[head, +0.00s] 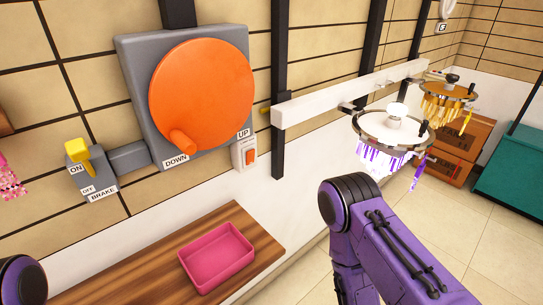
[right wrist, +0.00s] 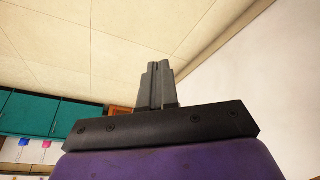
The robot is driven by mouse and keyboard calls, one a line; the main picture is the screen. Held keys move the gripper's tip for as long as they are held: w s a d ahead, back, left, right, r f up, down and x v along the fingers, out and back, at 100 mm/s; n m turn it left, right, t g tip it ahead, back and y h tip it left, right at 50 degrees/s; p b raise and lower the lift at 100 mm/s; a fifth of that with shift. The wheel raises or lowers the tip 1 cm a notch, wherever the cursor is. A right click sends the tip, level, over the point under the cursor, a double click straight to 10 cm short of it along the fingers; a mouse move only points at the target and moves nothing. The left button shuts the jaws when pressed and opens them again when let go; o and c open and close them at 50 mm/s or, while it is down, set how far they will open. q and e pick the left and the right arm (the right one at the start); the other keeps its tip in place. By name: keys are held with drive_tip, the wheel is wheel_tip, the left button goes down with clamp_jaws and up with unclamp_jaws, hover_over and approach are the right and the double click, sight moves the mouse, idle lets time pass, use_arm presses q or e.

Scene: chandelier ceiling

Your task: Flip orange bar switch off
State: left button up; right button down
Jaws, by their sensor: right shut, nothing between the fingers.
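A small orange switch (head: 250,157) sits in a white wall plate (head: 237,155), just below the UP label and right of the grey crank panel (head: 134,62). It is small, and I cannot tell which position it is in. My left gripper is in neither view.
A large orange crank wheel (head: 203,92) and a yellow brake lever (head: 78,151) are on the wall to the left. A pink tray (head: 217,256) lies on a wooden shelf (head: 130,262) below the switch. Chandeliers (head: 392,128) hang from a white beam (head: 345,93) on the right.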

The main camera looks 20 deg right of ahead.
drive_tip(key=w+a+r+n+t+y+b, duration=0.1)
drive_tip(key=w+r+n+t+b, duration=0.2)
drive_tip(key=w, duration=0.5)
drive_tip(key=w+a+r+n+t+y+b, duration=0.1)
drive_tip(key=w+r+n+t, duration=0.1)
drive_tip(key=w+n, duration=0.4)
drive_tip(key=w+a+r+n+t+y+b, duration=0.1)
drive_tip(key=w+r+n+t, duration=0.15)
drive_tip(key=w, duration=0.65)
use_arm(q)
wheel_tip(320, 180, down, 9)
drive_tip(key=b, duration=0.4)
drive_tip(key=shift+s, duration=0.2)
use_arm(e)
drive_tip(key=w+a+r+n+t+y, duration=0.1)
drive_tip(key=w+r+n+t+y, duration=0.2)
drive_tip(key=r+n, duration=0.5)
drive_tip(key=w+a+r+n+t+y, duration=0.2)
drive_tip(key=w+r+n+t+y, duration=0.2)
drive_tip(key=r, duration=1.2)
drive_tip(key=w+n+t, duration=0.1)
drive_tip(key=w+n, duration=0.2)
drive_tip(key=n, duration=0.2)
drive_tip(key=shift+r, duration=0.15)
drive_tip(key=shift+w+a, duration=0.1)
